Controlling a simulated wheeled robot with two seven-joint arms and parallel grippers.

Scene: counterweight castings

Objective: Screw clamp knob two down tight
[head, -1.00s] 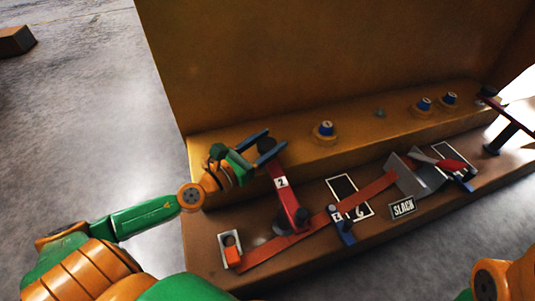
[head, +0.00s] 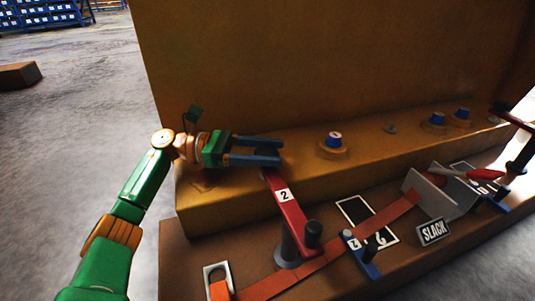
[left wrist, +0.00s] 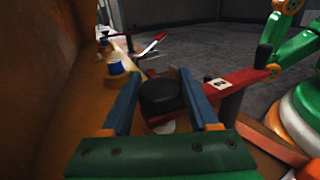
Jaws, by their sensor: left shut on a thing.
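Clamp knob two is a round black knob (left wrist: 160,96) at the far end of a red clamp arm (head: 287,211) marked 2. My left gripper (head: 281,152) reaches in from the left, its two blue fingers around the knob, shut on it. In the left wrist view the knob sits between the fingers (left wrist: 166,98), and the red arm (left wrist: 232,88) runs off to the right. The knob's underside and its contact with the ledge are hidden. My right gripper is not in view.
A black upright handle (head: 313,234) stands at the red arm's near end. An orange strap (head: 333,254) crosses the lower ledge towards a grey bracket (head: 432,192) and a SLACK sign (head: 433,232). Blue-capped studs (head: 334,140) stand on the upper ledge before a tall yellow wall (head: 330,60).

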